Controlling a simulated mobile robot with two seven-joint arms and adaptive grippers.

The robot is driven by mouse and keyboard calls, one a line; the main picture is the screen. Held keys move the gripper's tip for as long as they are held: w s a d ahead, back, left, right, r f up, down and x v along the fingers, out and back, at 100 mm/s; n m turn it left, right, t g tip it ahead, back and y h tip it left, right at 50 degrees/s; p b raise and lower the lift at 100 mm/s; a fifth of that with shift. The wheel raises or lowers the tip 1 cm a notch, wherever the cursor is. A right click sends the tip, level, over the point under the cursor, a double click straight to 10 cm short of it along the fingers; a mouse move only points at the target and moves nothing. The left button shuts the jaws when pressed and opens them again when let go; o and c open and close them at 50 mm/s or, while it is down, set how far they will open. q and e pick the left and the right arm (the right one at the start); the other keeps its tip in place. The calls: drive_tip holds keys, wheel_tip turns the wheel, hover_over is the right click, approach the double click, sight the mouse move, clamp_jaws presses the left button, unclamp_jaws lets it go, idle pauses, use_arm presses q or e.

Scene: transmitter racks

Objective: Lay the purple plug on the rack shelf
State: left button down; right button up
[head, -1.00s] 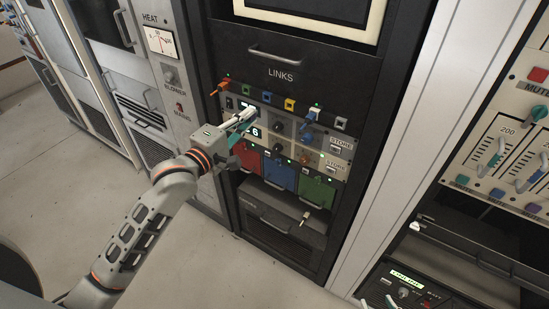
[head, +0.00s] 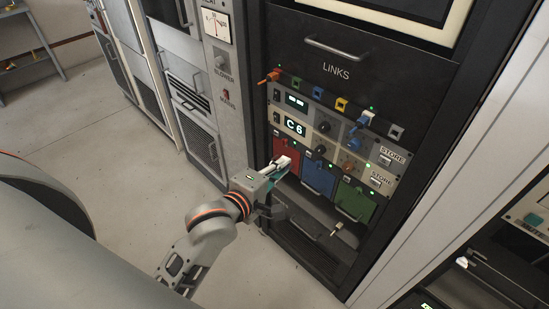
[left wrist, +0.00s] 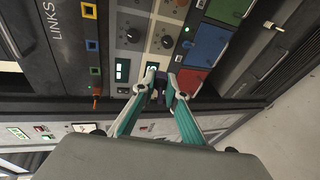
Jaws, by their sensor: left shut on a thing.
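My left gripper (head: 285,165) is shut in front of the red module on the LINKS rack. In the left wrist view, its teal-padded fingers (left wrist: 162,82) close on a small dark purple piece, the purple plug (left wrist: 160,76). The plug is held clear of any socket as far as I can tell; in the head view the fingers hide it. The dark rack shelf (head: 312,212) sits below the coloured modules, lower right of the gripper. A small cream plug-like piece (head: 337,229) is at its front. My right gripper is not in view.
Above are two panels with knobs and displays (head: 294,126). Red, blue (head: 318,177) and green (head: 355,201) modules with handles jut out above the shelf. Open floor lies left.

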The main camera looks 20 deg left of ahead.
use_arm(q)
drive_tip(key=w+d+f+m+h+b, duration=0.15)
drive_tip(key=w+f+b, duration=0.25)
drive_tip(key=f, duration=0.7)
drive_tip(key=g+b, duration=0.3)
drive_tip(key=b, duration=1)
approach(305, 203)
drive_tip(key=shift+w+f, duration=0.5)
drive_tip(key=shift+f, duration=0.1)
drive_tip(key=shift+w+d+f+m+h+b, duration=0.1)
drive_tip(key=shift+w+d+m+h+b, duration=0.15)
drive_tip(key=shift+w, duration=0.3)
drive_tip(key=shift+w+d+m+h+b, duration=0.1)
drive_tip(key=shift+w+d+m+h, duration=0.1)
drive_tip(key=shift+w, duration=0.35)
drive_tip(key=shift+w+d, duration=0.2)
drive_tip(key=shift+w, duration=0.6)
drive_tip(key=shift+w+d, duration=0.3)
drive_tip(key=shift+w, duration=0.3)
drive_tip(key=shift+w+d+f+b, duration=0.1)
drive_tip(key=shift+w+d+b, duration=0.1)
drive_tip(key=shift+w, duration=0.25)
drive_tip(key=shift+w+d+f+b, duration=0.1)
drive_tip(key=shift+w+b, duration=0.05)
drive_tip(key=shift+w, duration=0.55)
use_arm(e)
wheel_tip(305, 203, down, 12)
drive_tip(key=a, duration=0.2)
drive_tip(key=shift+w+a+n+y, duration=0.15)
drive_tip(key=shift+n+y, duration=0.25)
